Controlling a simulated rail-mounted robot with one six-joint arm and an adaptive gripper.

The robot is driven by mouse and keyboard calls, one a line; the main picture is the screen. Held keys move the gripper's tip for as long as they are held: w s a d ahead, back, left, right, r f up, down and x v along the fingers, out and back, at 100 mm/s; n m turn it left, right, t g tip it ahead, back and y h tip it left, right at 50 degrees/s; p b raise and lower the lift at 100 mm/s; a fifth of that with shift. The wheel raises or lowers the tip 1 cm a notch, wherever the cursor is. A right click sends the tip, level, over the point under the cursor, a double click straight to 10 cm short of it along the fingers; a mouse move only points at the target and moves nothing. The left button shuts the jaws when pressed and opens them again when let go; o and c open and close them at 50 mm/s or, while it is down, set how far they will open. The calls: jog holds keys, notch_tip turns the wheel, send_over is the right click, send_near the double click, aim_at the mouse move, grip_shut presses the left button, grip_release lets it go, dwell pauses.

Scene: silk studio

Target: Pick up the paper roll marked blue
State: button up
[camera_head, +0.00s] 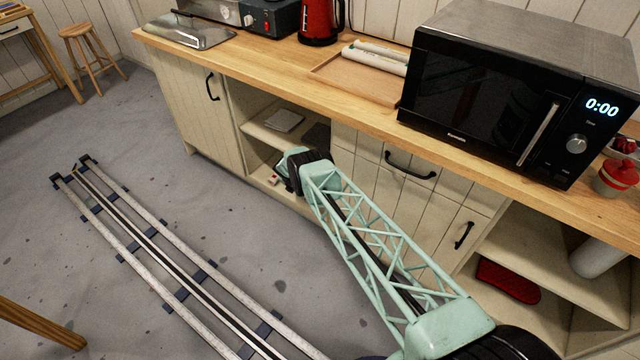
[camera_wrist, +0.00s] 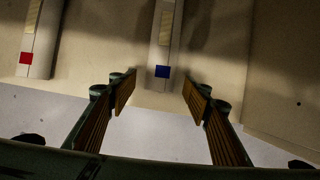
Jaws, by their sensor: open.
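The paper roll marked blue (camera_wrist: 164,35) is a pale roll with a blue square on its near end, lying on a cream shelf in the wrist view. My gripper (camera_wrist: 161,93) is open, one finger to each side of that near end, with nothing held. I cannot tell how far the fingertips are from the roll. A second roll, marked red (camera_wrist: 40,38), lies to the left, outside the fingers. In the head view my arm reaches down to the open lower cabinet, and the blue-marked roll and my fingers are hidden.
A small red-marked end (camera_head: 273,179) shows on the lower shelf (camera_head: 262,170). A cream panel (camera_wrist: 285,60) stands right of my fingers. Above are the wooden worktop (camera_head: 260,48), a microwave (camera_head: 500,90) and pale rolls (camera_head: 378,57) on a board. Floor rails (camera_head: 170,250) run left of the cabinets.

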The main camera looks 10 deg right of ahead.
jog(key=shift+w+d, duration=0.1)
jog(key=shift+d, duration=0.05)
jog(key=shift+w+d+f+b, duration=0.1)
jog(key=shift+w+d+b, duration=0.85)
jog(key=shift+w+d, duration=0.15)
jog(key=shift+b+x, duration=1.3)
jog(key=shift+x, duration=0.15)
jog(key=shift+d, duration=0.15)
jog(key=c, duration=1)
